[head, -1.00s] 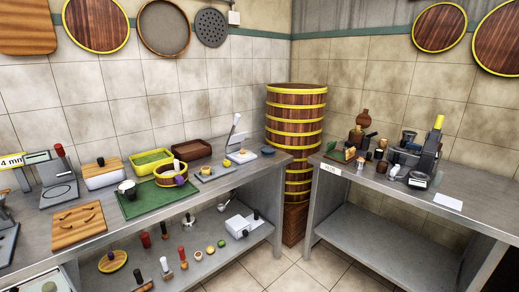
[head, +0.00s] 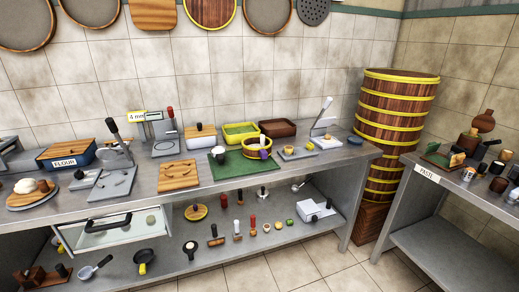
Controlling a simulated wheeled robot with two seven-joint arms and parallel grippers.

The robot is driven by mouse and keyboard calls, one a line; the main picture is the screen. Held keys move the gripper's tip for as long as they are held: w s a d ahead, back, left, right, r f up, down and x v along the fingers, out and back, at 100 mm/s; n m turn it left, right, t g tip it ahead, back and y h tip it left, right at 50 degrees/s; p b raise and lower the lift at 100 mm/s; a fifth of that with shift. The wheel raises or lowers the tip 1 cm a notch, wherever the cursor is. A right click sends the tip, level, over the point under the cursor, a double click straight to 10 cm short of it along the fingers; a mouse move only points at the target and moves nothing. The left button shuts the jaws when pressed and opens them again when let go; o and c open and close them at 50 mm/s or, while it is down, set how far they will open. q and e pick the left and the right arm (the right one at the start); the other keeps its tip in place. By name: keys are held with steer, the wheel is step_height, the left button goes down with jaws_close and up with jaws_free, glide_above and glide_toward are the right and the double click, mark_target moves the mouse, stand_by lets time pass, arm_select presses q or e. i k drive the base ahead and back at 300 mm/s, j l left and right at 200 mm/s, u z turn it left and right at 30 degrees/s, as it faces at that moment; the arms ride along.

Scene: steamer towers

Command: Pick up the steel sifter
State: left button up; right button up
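I cannot single out the steel sifter with certainty. A small pale metal-looking cup (head: 219,155) with a dark top stands on the green mat (head: 238,172) on the long counter, left of a wooden tub (head: 259,150) with yellow bands. A small steel piece with a dark knob (head: 262,193) and a ladle-like steel piece (head: 298,186) are on the lower shelf. A pale scoop or pan with a handle (head: 88,272) lies at the shelf's left end. Neither of my grippers shows in the head view.
The long steel counter (head: 215,195) carries a flour box (head: 68,153), boards, presses and trays. An open drawer (head: 118,232) juts out below it. A tall steamer tower (head: 396,112) stands in the corner. A second counter (head: 435,185) is at right. Tiled floor in front is clear.

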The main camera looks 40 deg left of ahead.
mark_target(218, 154)
steer(key=u, duration=1.5)
steer(key=i+l, duration=0.1)
steer(key=l+z, duration=0.05)
steer(key=l, duration=0.05)
